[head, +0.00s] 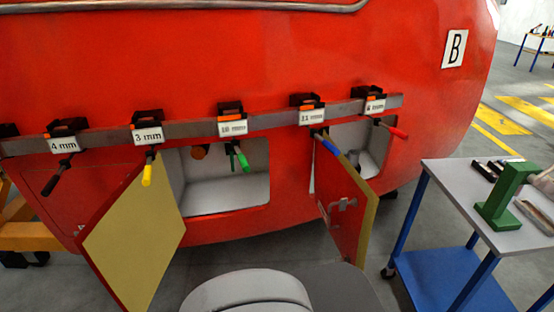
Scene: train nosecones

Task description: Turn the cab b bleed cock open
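The cab end marked B (454,48) is a red nosecone with two open compartments low on its front. My gripper is not in view.
Left door (135,235) and right door (349,210) stick out open. A rail (190,132) above carries size-labelled holders with coloured handles. A trolley (448,181) at right bears a green stand (505,196). Floor shows between the right door and trolley.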

